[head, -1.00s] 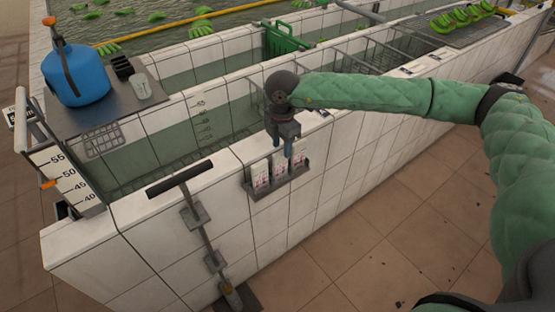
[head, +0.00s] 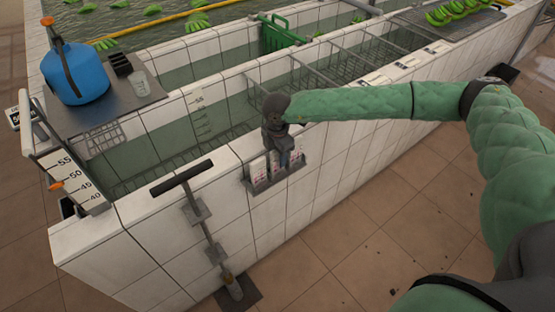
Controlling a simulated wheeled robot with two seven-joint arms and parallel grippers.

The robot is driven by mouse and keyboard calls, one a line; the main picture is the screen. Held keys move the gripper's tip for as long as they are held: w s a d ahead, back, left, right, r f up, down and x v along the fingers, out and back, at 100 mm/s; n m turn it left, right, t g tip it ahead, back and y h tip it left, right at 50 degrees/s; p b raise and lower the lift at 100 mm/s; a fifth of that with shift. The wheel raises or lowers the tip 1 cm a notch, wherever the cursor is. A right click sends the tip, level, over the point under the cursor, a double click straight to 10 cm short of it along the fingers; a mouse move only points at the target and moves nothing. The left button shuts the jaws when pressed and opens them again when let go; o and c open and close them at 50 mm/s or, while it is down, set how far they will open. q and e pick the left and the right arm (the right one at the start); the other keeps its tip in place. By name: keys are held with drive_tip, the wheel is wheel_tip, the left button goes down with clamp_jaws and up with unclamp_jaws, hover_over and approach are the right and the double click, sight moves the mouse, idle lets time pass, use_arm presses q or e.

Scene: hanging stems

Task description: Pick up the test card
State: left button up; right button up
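White test cards with reddish print (head: 260,177) stand upright in a grey metal rack (head: 256,192) on the outer face of the tiled tank wall. My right gripper (head: 278,166) points down at the rack from above, its fingers over the middle of the card row. The fingers overlap the middle card and hide most of it. Whether they touch or hold a card cannot be told at this size. My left gripper is not in view.
The tiled wall top (head: 225,158) runs beside the water tank. A T-handled tool (head: 182,178) stands against the wall, left of the rack. A blue jug (head: 75,75) and a clear beaker (head: 139,82) sit on a metal shelf.

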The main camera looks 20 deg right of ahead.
drive_tip(key=shift+f, duration=0.35)
clamp_jaws()
drive_tip(key=shift+r, duration=0.1)
